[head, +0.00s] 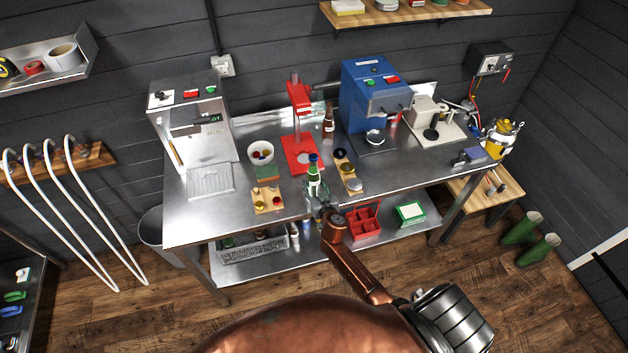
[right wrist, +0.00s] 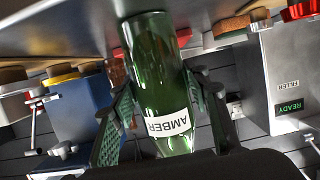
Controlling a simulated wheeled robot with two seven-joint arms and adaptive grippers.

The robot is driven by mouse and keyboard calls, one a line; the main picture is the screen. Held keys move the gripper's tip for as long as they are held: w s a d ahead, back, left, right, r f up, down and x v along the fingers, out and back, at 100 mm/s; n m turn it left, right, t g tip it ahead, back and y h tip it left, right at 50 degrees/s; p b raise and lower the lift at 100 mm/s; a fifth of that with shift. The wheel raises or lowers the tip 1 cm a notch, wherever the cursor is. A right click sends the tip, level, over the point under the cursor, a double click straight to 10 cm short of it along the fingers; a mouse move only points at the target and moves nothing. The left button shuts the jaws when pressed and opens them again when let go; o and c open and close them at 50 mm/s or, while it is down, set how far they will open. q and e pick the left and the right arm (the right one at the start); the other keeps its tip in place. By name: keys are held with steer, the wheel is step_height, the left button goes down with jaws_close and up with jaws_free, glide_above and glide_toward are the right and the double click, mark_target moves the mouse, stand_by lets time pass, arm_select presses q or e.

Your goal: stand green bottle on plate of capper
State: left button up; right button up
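Whether the bottle's base touches the table is hidden. The red capper (head: 299,105) stands behind the bottle and slightly left. The round plate (head: 303,156) on its red base is bare. My left gripper is out of view.
A brown bottle (head: 329,122) stands right of the capper column. A wooden strip with round pieces (head: 347,170) lies close right of the green bottle. A wooden block with caps (head: 267,199) and a white bowl (head: 261,152) are left. The blue machine (head: 372,90) stands back right.

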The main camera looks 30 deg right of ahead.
mark_target(313, 177)
steer(key=c, duration=0.4)
steer(key=shift+r+p, duration=0.9)
steer(key=shift+r, duration=0.25)
